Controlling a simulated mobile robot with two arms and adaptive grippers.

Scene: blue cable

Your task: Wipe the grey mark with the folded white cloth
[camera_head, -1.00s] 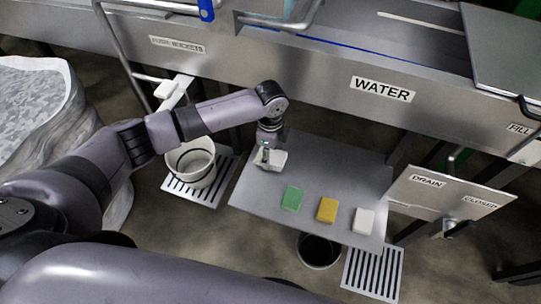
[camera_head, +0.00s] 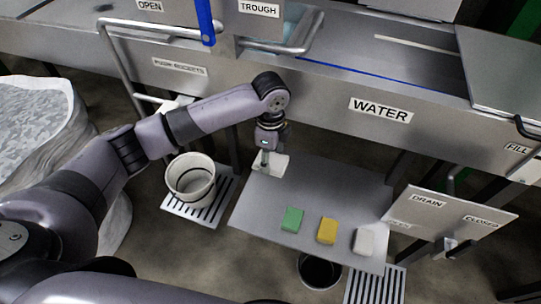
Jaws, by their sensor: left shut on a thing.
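My left gripper (camera_head: 267,162) points down at the far left edge of the grey tabletop (camera_head: 262,205). It is shut on the folded white cloth (camera_head: 276,168), which shows as a small pale patch under and beside the fingers. The cloth is at the tabletop's far left corner; I cannot tell whether it presses on the surface. I cannot make out the grey mark; the gripper or cloth may hide it. My right gripper is not in view.
A green block (camera_head: 292,219), a yellow block (camera_head: 327,231) and a white block (camera_head: 364,242) stand in a row near the tabletop's front. A white bucket (camera_head: 190,181) is on a floor grate to the left. The steel trough (camera_head: 330,85) runs behind.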

